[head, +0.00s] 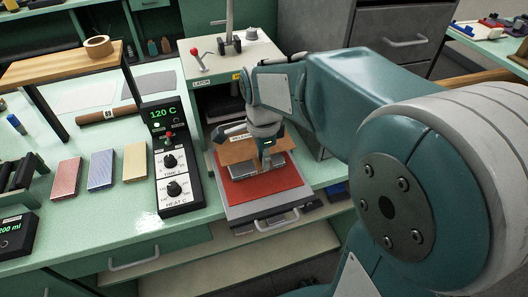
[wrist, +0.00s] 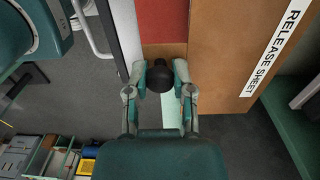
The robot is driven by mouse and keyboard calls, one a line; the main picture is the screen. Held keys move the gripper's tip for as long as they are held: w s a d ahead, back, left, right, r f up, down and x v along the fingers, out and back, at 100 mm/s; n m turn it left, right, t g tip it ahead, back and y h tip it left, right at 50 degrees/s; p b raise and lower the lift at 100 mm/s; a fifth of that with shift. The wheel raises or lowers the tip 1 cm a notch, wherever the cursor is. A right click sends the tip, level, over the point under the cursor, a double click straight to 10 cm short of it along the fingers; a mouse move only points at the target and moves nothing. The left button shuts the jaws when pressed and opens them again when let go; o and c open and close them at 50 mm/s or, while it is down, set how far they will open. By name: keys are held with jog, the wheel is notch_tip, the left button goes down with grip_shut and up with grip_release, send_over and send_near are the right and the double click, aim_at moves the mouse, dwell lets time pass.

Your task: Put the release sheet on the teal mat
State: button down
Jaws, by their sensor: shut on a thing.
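The brown release sheet (head: 235,153) is at the open press drawer in the head view, over the red pad (head: 265,190). In the wrist view the release sheet (wrist: 225,60) shows as a large brown panel with a white label. My gripper (head: 266,158) is at the sheet's right part. In the wrist view my gripper (wrist: 160,78) is shut on a black knob, which I take to be the sheet's handle. Whether the sheet touches what lies below is unclear. I cannot pick out a teal mat with certainty.
The heat controller (head: 170,160) reads 120 C, left of the press (head: 230,55). Red, blue and yellow blocks (head: 101,169) stand on the green bench. A wooden stand (head: 60,68) with a tape roll (head: 98,46) is behind. Bench space in front of the blocks is clear.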

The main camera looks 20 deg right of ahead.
jog(key=shift+f, duration=2.6)
jog(key=shift+f, duration=0.5)
jog(key=shift+c, duration=2)
grip_release()
notch_tip(320, 180, up, 12)
jog(key=shift+w+f, duration=0.1)
jog(key=shift+w, duration=0.05)
jog(key=s+r+n+t, duration=0.1)
jog(key=s+n+t, duration=0.4)
jog(key=s+n, duration=0.8)
jog(key=n, duration=0.5)
jog(key=shift+s+t, duration=0.4)
